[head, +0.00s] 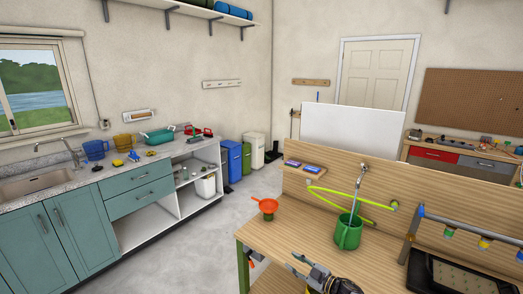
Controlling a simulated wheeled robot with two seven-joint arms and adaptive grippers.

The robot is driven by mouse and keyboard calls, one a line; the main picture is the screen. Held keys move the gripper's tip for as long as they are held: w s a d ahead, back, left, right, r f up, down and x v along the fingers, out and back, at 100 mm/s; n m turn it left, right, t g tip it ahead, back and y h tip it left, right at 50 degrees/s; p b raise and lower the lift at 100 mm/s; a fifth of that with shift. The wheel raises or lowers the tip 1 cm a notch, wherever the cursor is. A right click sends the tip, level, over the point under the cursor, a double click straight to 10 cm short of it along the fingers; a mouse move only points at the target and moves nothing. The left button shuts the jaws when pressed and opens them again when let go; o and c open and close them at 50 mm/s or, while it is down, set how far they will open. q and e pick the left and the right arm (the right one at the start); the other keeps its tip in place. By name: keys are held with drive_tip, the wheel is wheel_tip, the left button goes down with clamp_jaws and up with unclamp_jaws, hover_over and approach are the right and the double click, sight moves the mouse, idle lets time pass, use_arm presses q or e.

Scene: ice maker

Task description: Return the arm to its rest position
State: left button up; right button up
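My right gripper (297,264) is at the bottom edge, over the front of the wooden workbench (310,225). Its two fingers point left and stand apart, with nothing seen between them. Most of the arm behind it is cut off by the frame. My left gripper is not clearly seen. A green pitcher (348,232) stands upright on the bench, beyond and right of the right gripper, apart from it. An orange funnel-like cup (268,207) stands near the bench's left edge.
A faucet (357,192) and a yellow-green hose (335,194) are above the pitcher. A metal rail (450,226) and a black tray (465,272) occupy the bench's right. Clear floor (225,220) separates the bench from the teal-cabinet counter (140,200).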

drive_tip(key=s+d+f+m+g+h, duration=0.1)
drive_tip(key=s+d+f+m+h, duration=0.25)
drive_tip(key=s+f, duration=0.6)
drive_tip(key=s+d+f+m+g+h, duration=0.1)
drive_tip(key=s+d+f+m+h, duration=0.4)
drive_tip(key=f, duration=0.8)
drive_tip(key=s+d+f+m+g+h, duration=0.1)
drive_tip(key=s+d+f, duration=0.1)
drive_tip(key=s+f, duration=0.85)
drive_tip(key=s+f+m+g+h, duration=0.1)
drive_tip(key=s+f, duration=0.4)
drive_tip(key=s, duration=0.8)
drive_tip(key=s+d+f+m+g+h, duration=0.1)
drive_tip(key=s+f+g, duration=0.3)
drive_tip(key=s, duration=0.9)
drive_tip(key=s+d+f+m+g+h, duration=0.1)
drive_tip(key=s+f+g, duration=0.2)
drive_tip(key=s+f, duration=0.4)
drive_tip(key=s, duration=0.6)
drive_tip(key=shift+s+b, duration=0.15)
drive_tip(key=shift+b, duration=0.15)
